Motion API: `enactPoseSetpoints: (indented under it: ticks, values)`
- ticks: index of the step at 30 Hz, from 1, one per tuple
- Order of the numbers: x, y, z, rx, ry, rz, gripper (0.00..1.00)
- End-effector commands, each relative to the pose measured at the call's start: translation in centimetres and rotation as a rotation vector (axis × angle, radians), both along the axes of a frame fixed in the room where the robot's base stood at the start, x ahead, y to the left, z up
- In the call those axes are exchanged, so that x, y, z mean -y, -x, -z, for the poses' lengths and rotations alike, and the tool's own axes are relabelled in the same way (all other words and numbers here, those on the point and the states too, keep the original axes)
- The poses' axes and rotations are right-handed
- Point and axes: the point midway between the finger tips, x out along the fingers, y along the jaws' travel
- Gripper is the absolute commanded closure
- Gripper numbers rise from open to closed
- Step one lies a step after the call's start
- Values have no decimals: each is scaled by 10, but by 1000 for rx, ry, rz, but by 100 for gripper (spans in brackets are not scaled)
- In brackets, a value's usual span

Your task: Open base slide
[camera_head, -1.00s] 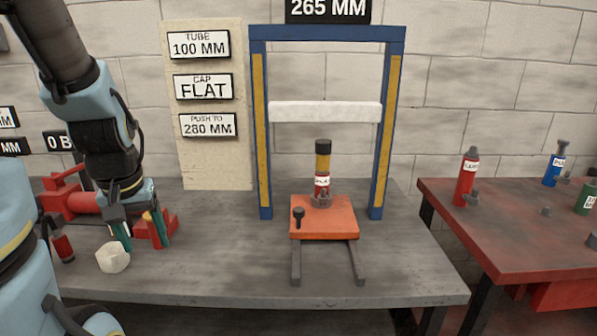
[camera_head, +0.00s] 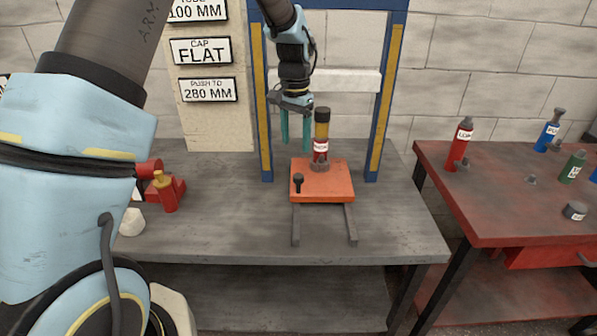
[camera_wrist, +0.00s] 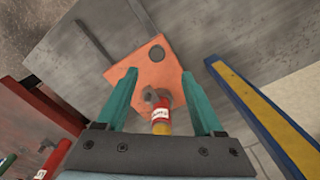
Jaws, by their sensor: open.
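The base slide is an orange-red square plate (camera_head: 335,187) on two grey rails (camera_head: 350,222) under the blue press frame. A red and yellow tube with a dark cap (camera_head: 321,135) stands upright in a grey holder near the plate's back. My gripper (camera_head: 295,145) is open with teal fingers pointing down, just left of the tube and above the plate's back left. In the wrist view, the fingers (camera_wrist: 158,90) appear either side of the tube (camera_wrist: 161,120) and plate (camera_wrist: 148,70); I cannot tell contact.
The blue frame's posts (camera_head: 377,110) and white crossbar (camera_head: 345,80) stand close around the gripper. A red tool (camera_head: 165,190) and a white piece (camera_head: 131,222) lie at left. A red table (camera_head: 510,215) with several bottles stands at right. The grey bench front is clear.

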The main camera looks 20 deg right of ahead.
Motion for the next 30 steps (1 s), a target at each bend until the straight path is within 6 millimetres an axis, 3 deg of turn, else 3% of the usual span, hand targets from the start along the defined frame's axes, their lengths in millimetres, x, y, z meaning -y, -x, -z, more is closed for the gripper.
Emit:
enactPoseSetpoints:
  ticks: [5,19,24,30]
  values:
    - [9,2,14,-5,-5,23,31]
    - [8,2,93,-5,-4,20,31]
    - [8,2,106,-3,-3,20,31]
    - [8,2,109,-1,-3,19,31]
